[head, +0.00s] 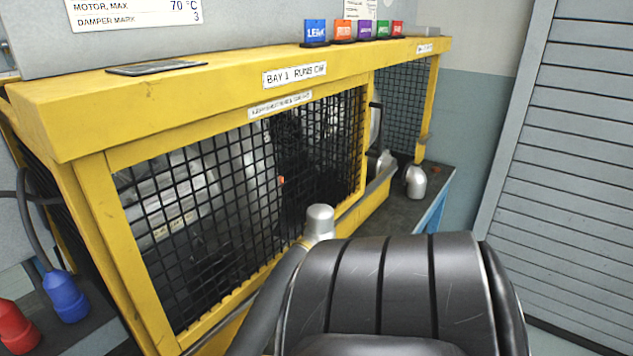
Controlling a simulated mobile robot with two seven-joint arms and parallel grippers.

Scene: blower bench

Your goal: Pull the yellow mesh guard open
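The yellow mesh guard (365,150) fronts the bay at left and centre, a yellow frame around black wire mesh. It looks shut, its frame close under the yellow top beam (220,91). Grey and dark machine parts show through the mesh. The guard's lower right edge is partly hidden by a dark ribbed shape in front. I make out neither of my grippers, and no fingers show on the handle.
A dark ribbed shape (400,285) fills the lower middle. Another mesh panel (402,105) stands at right, above a dark bench top (432,187). Coloured tags (342,32) stand on the beam. Blue (65,296) and red (17,327) plugs are at lower left. A grey slatted shutter (570,150) is at right.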

